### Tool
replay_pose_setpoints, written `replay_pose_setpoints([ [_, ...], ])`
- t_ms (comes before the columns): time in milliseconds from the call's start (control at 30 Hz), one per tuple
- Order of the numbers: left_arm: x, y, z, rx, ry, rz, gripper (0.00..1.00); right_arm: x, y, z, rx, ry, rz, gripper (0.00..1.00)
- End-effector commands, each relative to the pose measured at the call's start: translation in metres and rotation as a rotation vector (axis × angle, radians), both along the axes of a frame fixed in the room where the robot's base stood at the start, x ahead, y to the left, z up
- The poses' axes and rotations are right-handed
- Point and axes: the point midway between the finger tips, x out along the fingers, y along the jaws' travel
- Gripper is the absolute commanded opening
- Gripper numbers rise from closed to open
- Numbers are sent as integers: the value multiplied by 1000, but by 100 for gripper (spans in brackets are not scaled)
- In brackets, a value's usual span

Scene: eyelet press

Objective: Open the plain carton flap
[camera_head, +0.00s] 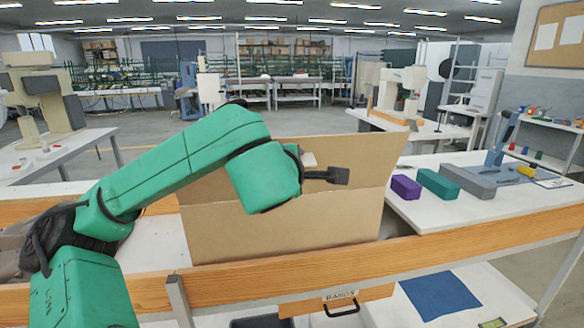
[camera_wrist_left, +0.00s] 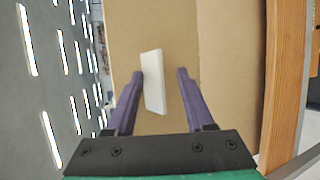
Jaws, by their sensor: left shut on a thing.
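A plain brown cardboard carton (camera_head: 290,232) stands behind the wooden rail in the head view. A broad plain flap (camera_head: 370,158) rises from a fold line along its top and widens upward. A small pale tab (camera_head: 308,159) shows at the flap beside my left gripper (camera_head: 340,176). In the left wrist view the pale tab (camera_wrist_left: 153,82) lies between the two fingers of my left gripper (camera_wrist_left: 160,74), against brown cardboard. The gripper is shut on the tab; the exact contact is hard to see. My left arm hides the flap's left part. My right gripper is not in view.
A wooden rail (camera_head: 440,240) runs across the front. On the white table at right are a purple block (camera_head: 406,187), a green block (camera_head: 438,184) and a grey press (camera_head: 490,165). A drawer with a label (camera_head: 340,295) and a blue sheet (camera_head: 440,292) are below the rail.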

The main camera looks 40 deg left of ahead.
Motion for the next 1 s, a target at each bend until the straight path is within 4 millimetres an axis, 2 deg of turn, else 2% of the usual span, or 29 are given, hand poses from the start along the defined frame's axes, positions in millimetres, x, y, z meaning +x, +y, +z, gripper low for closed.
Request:
replay_pose_setpoints([
  [200,-35,-21,15,5,-1,3,40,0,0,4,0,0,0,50],
  [367,-73,-46,38,9,-4,1,40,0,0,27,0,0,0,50],
  [400,-80,-49,34,8,-2,5,40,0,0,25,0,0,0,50],
  [467,-85,-51,32,5,-1,9,40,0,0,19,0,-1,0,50],
  [733,-112,-69,45,10,-9,6,40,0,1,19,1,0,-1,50],
  [1000,-116,-73,46,7,-8,3,40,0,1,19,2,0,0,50],
])
